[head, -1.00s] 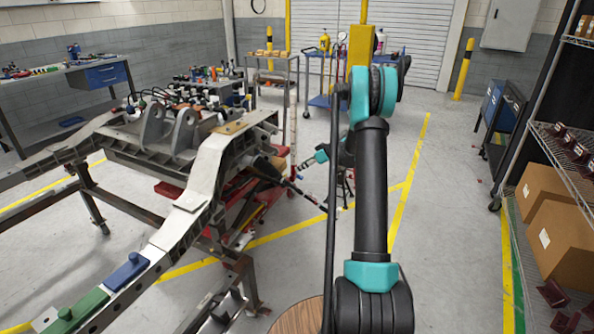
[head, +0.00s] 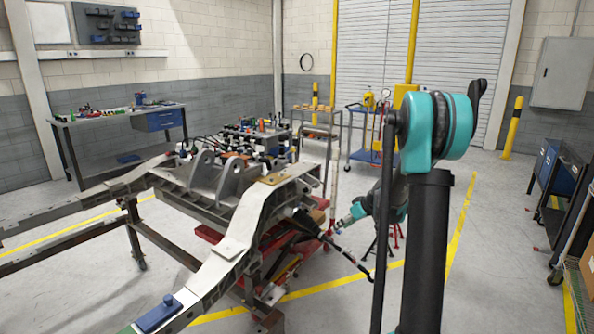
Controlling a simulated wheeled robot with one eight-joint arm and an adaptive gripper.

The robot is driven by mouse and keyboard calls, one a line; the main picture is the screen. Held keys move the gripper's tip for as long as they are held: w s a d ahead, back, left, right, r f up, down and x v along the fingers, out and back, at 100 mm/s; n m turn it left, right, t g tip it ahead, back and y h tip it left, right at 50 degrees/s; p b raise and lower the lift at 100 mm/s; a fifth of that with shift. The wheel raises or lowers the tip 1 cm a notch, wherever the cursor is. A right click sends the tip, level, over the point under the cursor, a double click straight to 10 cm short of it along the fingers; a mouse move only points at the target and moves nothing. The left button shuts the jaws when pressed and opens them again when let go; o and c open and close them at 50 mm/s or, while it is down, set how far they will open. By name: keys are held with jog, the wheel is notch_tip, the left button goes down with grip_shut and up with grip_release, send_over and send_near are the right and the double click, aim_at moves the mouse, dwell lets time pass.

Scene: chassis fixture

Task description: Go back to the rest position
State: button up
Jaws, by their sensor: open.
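My arm rises at the right of the head view, with a black upper link and a teal elbow joint near the top. Beyond it, a smaller teal wrist section reaches down and to the left. My gripper (head: 340,227) is at the end of it, small and far off, beside the right side of the chassis frame (head: 235,240). I see nothing held in it; its fingers are too small to make out clearly.
A workbench (head: 110,118) stands at the back left. Carts, including a blue one (head: 372,157), stand near the shutter door (head: 375,45). A yellow bollard (head: 513,128) and dark cabinet (head: 556,180) are at the right. Floor between the carts and cabinet is mostly clear.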

jog(key=s+f+m+g+h, duration=0.1)
jog(key=s+m+h, duration=0.4)
jog(key=s, duration=3.2)
jog(key=shift+s+f+m+h, duration=0.15)
jog(key=shift+f+m+h, duration=0.25)
jog(key=shift+f+m, duration=0.4)
